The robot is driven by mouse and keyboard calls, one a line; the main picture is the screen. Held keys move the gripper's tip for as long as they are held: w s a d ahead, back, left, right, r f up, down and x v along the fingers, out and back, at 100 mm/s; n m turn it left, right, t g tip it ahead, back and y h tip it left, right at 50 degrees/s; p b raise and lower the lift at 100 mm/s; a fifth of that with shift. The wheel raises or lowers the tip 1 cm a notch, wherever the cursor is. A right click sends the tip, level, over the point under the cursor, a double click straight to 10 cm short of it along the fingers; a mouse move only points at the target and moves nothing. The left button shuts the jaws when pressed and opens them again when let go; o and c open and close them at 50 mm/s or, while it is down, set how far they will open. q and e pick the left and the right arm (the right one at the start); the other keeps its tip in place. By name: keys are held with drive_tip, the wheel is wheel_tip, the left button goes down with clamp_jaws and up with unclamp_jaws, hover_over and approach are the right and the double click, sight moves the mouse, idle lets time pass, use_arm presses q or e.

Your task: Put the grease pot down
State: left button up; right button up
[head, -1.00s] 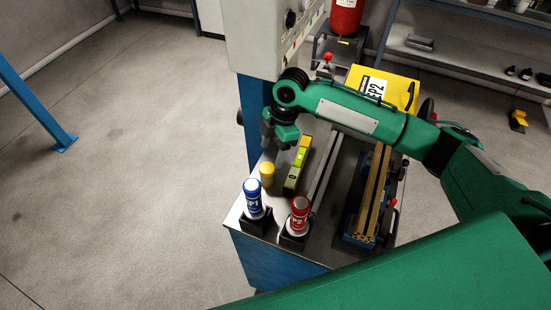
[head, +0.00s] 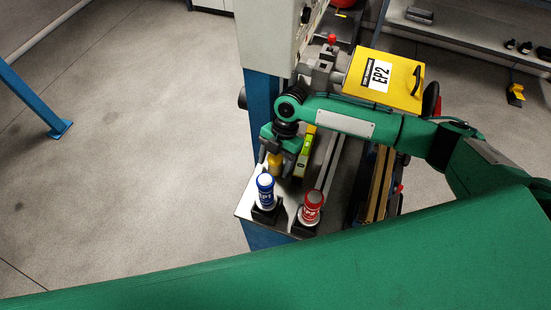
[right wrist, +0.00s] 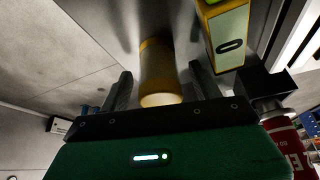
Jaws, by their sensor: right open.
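The yellow grease pot (head: 275,165) stands upright on the metal bench top, near its left edge. My right gripper (head: 276,157) is open, with its fingers coming down on either side of the pot. In the right wrist view the pot (right wrist: 158,72) is between the two spread fingers (right wrist: 160,88), with a visible gap on each side. My left gripper is not in view.
A yellow spirit level (head: 304,158) lies just right of the pot. A blue can (head: 265,188) and a red can (head: 312,205) stand in black holders at the bench's front.

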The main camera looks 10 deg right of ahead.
drive_tip(key=shift+s+a+f, duration=0.15)
drive_tip(key=shift+f, duration=0.25)
drive_tip(key=shift+c, duration=0.2)
drive_tip(key=c, duration=1.2)
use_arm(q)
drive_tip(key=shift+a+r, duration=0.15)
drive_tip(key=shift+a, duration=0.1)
use_arm(e)
drive_tip(key=shift+o, duration=0.2)
drive_tip(key=shift+r, duration=0.1)
drive_tip(key=shift+r+b, duration=0.35)
drive_tip(key=shift+r, duration=0.25)
wheel_tip(320, 180, up, 5)
drive_tip(key=shift+r+b, duration=0.2)
drive_tip(key=shift+b, duration=0.9)
use_arm(q)
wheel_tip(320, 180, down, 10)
drive_tip(key=b, duration=0.7)
use_arm(e)
drive_tip(key=w+d, duration=1.2)
drive_tip(key=d, duration=0.1)
